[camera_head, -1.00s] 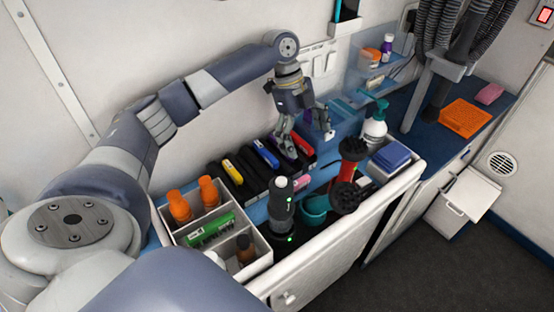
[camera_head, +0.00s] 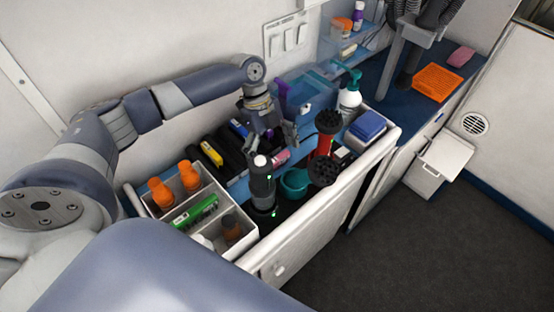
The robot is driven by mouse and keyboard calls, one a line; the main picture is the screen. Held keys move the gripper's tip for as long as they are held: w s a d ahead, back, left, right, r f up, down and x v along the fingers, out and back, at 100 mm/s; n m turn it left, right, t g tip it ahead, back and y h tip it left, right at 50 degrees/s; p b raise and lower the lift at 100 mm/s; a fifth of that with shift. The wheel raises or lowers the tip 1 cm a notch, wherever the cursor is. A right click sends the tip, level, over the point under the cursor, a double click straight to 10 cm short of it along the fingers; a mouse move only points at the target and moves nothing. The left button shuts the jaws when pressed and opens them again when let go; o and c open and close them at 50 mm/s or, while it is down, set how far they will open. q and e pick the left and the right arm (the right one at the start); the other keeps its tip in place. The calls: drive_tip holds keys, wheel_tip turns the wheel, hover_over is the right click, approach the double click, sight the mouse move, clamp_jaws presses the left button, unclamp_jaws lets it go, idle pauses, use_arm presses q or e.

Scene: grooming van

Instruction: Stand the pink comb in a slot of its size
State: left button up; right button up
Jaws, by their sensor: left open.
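A small pink piece (camera_head: 281,157), which may be the pink comb, lies behind the teal bowl; its full shape is partly hidden. A black slotted rack (camera_head: 231,154) stands against the wall, with a yellow piece (camera_head: 211,153) and a blue piece (camera_head: 238,128) in it. My left gripper (camera_head: 271,143) is open and points down just above the right part of the rack, close to the pink piece. I cannot tell whether it touches anything. The gripper hides part of the rack and any red piece there. My right gripper is not in view.
A white caddy (camera_head: 149,208) with orange bottles is at left. A pump bottle (camera_head: 350,95) and blue box (camera_head: 367,126) stand at right.

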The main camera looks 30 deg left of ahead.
use_arm(q)
drive_tip(key=shift+d+f, duration=0.15)
drive_tip(key=shift+f, duration=0.3)
drive_tip(key=shift+c, duration=0.5)
drive_tip(key=c, duration=0.9)
drive_tip(key=shift+c, duration=0.2)
